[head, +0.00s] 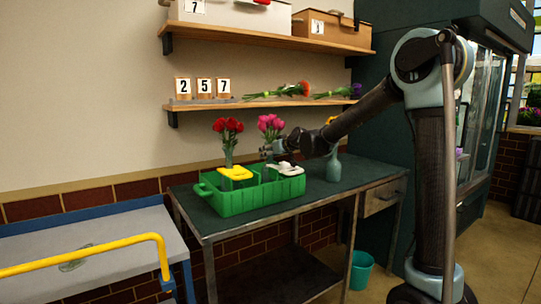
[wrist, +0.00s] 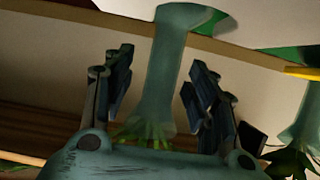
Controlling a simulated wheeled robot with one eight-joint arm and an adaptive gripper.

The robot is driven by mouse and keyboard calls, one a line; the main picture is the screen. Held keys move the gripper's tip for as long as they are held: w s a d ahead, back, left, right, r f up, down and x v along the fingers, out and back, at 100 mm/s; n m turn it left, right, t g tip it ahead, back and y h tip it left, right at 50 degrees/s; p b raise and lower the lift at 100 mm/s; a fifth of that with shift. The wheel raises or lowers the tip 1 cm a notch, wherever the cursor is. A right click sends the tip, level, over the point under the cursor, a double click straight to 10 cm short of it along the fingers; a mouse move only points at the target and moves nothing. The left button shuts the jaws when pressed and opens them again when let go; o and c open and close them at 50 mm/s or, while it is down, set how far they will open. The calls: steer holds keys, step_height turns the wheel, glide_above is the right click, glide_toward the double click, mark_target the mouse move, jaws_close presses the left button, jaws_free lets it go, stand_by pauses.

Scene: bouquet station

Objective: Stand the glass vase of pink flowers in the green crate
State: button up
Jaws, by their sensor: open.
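The glass vase of pink flowers (head: 271,123) stands upright at the middle of the table, at the back part of the green crate (head: 262,197). The crate's front and contents hide its base in the head view, so I cannot tell for sure whether it rests inside. In the wrist view, which looks upside down, the pale green vase (wrist: 160,75) runs between the two dark fingers of my gripper (wrist: 165,95). The fingers are spread, with visible gaps on both sides of the glass. My gripper also shows in the head view (head: 281,146), reaching in from the right.
A yellow-topped item (head: 235,173) and a white-and-yellow item (head: 287,169) sit in the crate. A vase of red flowers (head: 228,127) stands at the left. A grey-green vase (head: 333,165) stands to the right. A shelf (head: 255,103) hangs above.

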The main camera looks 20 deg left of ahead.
steer(key=v, duration=1.1)
steer(key=shift+d+r, duration=0.1)
steer(key=shift+d, duration=0.15)
steer(key=shift+s+d, duration=0.2)
steer(key=shift+d, duration=0.15)
steer(key=s+d+f+m+g+h, duration=0.15)
steer(key=s+d+f, duration=0.3)
steer(key=d, duration=0.45)
steer(key=s+d+f+m+h, duration=0.1)
steer(key=s+d+f+h, duration=0.15)
steer(key=s+d, duration=0.4)
steer(key=s+d+f+m+g+h, duration=0.1)
steer(key=s+d+f, duration=0.3)
steer(key=d, duration=0.6)
steer(key=s+d+f+m+g+h, duration=0.2)
steer(key=s+d+f+m, duration=0.1)
steer(key=s+d+f, duration=0.4)
steer(key=s+d+f+m+g+h, duration=0.2)
steer(key=s+d+f+m+h, duration=0.1)
steer(key=s+d+f, duration=0.5)
steer(key=s+d, duration=0.3)
steer(key=s, duration=0.2)
steer(key=shift+f, duration=0.25)
steer(key=shift+w+a, duration=0.1)
